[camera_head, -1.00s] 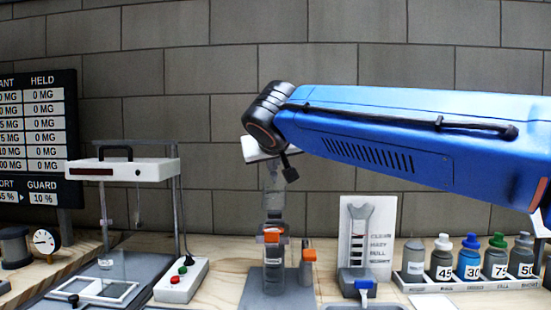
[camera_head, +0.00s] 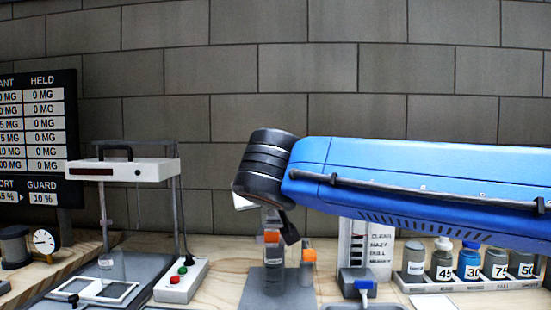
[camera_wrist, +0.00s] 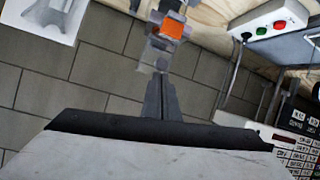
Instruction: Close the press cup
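The press (camera_head: 266,284) is a grey stand with an upright clear-and-grey body, and an orange block (camera_head: 271,238) sits at its top. The orange block also shows near the top of the wrist view (camera_wrist: 173,27). I cannot tell whether the press cup is open or closed. My gripper (camera_head: 270,226) points down just above the orange block. In the wrist view its grey fingers (camera_wrist: 160,76) look together as one narrow shape, with nothing visible between them. Whether the fingertips touch the press is unclear.
A second orange-topped piece (camera_head: 308,256) stands just right of the press. A control box (camera_head: 182,281) with red and green buttons is to the left, beside a white-topped balance (camera_head: 125,170). A rack of bottles (camera_head: 470,283) is at right. A brick wall stands behind.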

